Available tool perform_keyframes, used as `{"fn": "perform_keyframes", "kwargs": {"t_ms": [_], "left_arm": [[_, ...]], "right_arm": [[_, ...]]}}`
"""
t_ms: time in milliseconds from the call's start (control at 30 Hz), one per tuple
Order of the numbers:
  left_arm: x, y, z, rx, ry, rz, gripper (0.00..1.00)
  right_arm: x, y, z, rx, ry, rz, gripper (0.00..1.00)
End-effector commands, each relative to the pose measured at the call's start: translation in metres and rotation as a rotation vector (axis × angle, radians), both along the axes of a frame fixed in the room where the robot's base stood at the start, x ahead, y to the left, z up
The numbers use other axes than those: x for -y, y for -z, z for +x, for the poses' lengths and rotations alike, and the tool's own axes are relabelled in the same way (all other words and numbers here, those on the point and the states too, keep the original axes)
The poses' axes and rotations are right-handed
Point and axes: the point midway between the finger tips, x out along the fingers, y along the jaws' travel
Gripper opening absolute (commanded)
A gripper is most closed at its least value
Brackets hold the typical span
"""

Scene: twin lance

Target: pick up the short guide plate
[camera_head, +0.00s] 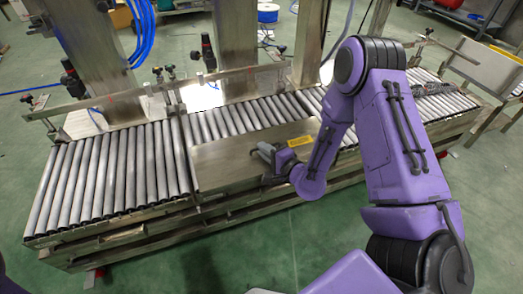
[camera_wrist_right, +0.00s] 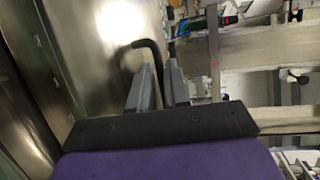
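A flat, shiny metal plate (camera_head: 225,163), which I take to be the short guide plate, lies over the middle of the roller conveyor, with a yellow label (camera_head: 300,141) near its right end. A bent black handle (camera_wrist_right: 150,46) stands off its metal face (camera_wrist_right: 95,45) in the right wrist view. My right gripper (camera_head: 267,153) is at the plate's right part. In the wrist view its two grey fingers (camera_wrist_right: 162,85) are close together, one on each side of the handle, and look shut on it. The handle's lower end is hidden between them. My left gripper is out of view.
Bare rollers (camera_head: 110,175) lie left of the plate, and more rollers run behind it and to the right. A metal rail (camera_head: 130,97) with clamps and upright posts (camera_head: 95,45) stands along the back. Green floor is clear in front.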

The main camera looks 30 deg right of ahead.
Motion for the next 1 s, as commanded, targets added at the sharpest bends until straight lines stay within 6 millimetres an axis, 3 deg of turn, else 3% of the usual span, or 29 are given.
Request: {"fn": "perform_keyframes", "kwargs": {"t_ms": [267,300,333,1000], "left_arm": [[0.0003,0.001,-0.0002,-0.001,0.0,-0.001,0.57],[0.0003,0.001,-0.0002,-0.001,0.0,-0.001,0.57],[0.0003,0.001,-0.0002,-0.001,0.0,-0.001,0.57],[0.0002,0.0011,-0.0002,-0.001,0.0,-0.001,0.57]], "right_arm": [[-0.0009,0.0008,0.0057,-0.001,0.0,0.0,0.16],[-0.0009,0.0009,0.0056,-0.001,0.0,0.0,0.03],[-0.0009,0.0009,0.0056,-0.001,0.0,0.0,0.0],[-0.0003,0.0011,0.0051,-0.001,0.001,0.0,0.0]]}}
